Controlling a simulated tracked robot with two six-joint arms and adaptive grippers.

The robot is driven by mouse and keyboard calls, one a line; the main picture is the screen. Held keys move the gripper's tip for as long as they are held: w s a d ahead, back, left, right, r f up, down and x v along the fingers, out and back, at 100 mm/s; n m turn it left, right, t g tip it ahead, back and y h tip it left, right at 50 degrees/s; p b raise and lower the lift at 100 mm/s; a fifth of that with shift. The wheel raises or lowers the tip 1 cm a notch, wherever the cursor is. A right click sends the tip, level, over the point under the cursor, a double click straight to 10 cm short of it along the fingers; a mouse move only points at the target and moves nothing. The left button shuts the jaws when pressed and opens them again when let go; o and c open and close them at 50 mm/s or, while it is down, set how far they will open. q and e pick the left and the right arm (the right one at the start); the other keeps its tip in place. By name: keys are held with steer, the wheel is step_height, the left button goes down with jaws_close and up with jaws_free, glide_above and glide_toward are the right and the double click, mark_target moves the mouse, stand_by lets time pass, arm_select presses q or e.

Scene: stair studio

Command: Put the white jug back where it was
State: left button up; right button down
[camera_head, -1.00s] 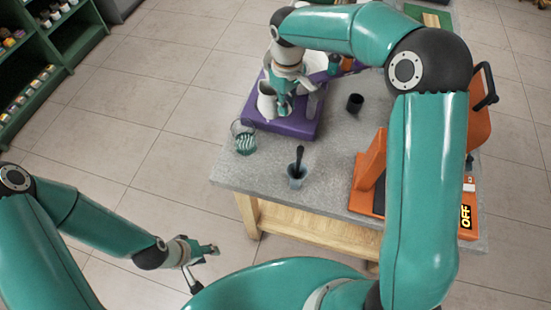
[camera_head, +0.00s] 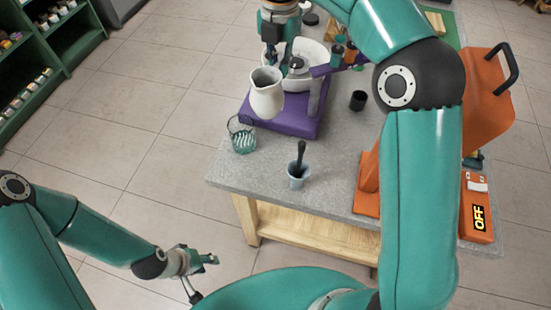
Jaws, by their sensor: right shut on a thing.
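The white jug (camera_head: 266,96) appears in front of the purple stand (camera_head: 290,123) on the grey table, and seems raised and slightly tilted. My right gripper (camera_head: 272,62) is shut on it at its far side; the jug hides the exact grip. My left gripper (camera_head: 203,274) is open and empty, low over the floor to the left of the table.
A white bowl (camera_head: 312,60) sits on the purple stand. An orange machine (camera_head: 482,95) is at the right.

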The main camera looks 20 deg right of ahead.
steer(key=shift+s+r+n, duration=0.1)
steer(key=shift+r+n, duration=0.1)
steer(key=shift+n, duration=0.5)
steer(key=shift+f, duration=0.35)
steer(key=shift+f+b, duration=0.75)
steer(key=shift+f, duration=8.75)
steer(key=c, duration=1.2)
jaws_free()
